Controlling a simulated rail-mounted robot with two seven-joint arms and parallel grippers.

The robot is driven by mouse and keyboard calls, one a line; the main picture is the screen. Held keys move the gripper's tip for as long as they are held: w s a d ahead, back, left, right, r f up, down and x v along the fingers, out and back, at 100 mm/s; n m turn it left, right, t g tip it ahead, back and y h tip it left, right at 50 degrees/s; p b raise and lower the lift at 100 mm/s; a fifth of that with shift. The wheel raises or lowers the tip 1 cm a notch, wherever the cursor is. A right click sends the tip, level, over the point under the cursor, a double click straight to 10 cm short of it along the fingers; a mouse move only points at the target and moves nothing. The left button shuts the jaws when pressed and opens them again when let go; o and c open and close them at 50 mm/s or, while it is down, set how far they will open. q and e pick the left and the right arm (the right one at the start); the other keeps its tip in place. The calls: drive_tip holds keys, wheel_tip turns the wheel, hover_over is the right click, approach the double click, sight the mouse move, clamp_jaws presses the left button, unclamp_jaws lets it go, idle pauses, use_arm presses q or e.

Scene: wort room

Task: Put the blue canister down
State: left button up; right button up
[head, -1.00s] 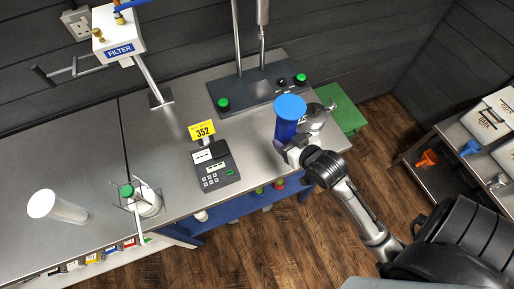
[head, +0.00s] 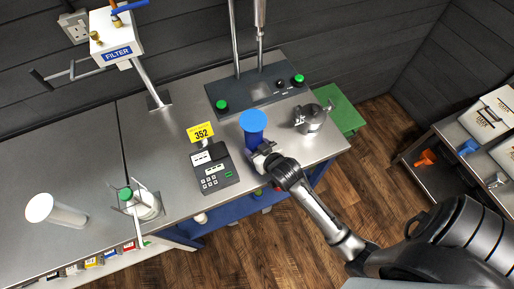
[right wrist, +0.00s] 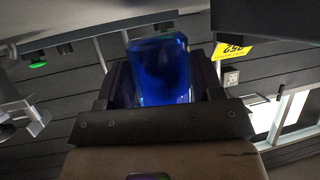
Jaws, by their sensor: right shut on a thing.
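The blue canister (head: 253,128) has a lighter blue round top. It stands upright over the steel bench, between the label printer and the metal pot. My right gripper (head: 260,152) is shut on it from the front side. In the right wrist view the canister (right wrist: 162,70) sits between the two dark fingers of the gripper (right wrist: 163,85). I cannot tell whether its base touches the bench. My left gripper is not in view.
A black keypad device (head: 214,168) with a yellow 352 tag (head: 201,133) stands left of the canister. A metal pot (head: 311,119) stands to its right. A dark press base (head: 258,92) lies behind.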

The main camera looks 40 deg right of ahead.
drive_tip(key=shift+f, duration=0.2)
drive_tip(key=shift+s+d+f, duration=0.1)
drive_tip(key=shift+s+f, duration=0.1)
drive_tip(key=shift+f, duration=0.55)
drive_tip(key=o, duration=0.9)
drive_tip(key=shift+f, duration=0.2)
drive_tip(key=shift+c, duration=0.2)
drive_tip(key=shift+r, duration=0.3)
drive_tip(key=w+r+v, duration=0.1)
drive_tip(key=v, duration=1.1)
drive_tip(key=s+a+f+n+g+y, duration=0.1)
drive_tip(key=s+a+f+g, duration=0.1)
drive_tip(key=s, duration=0.5)
drive_tip(key=s+a+f+n+g+y, duration=0.1)
drive_tip(key=s+a+f+n+g, duration=0.1)
drive_tip(key=s+g, duration=0.5)
wheel_tip(320, 180, down, 2)
drive_tip(key=shift+a+f+n, duration=0.1)
drive_tip(key=shift+a+n, duration=0.2)
drive_tip(key=shift+a, duration=0.45)
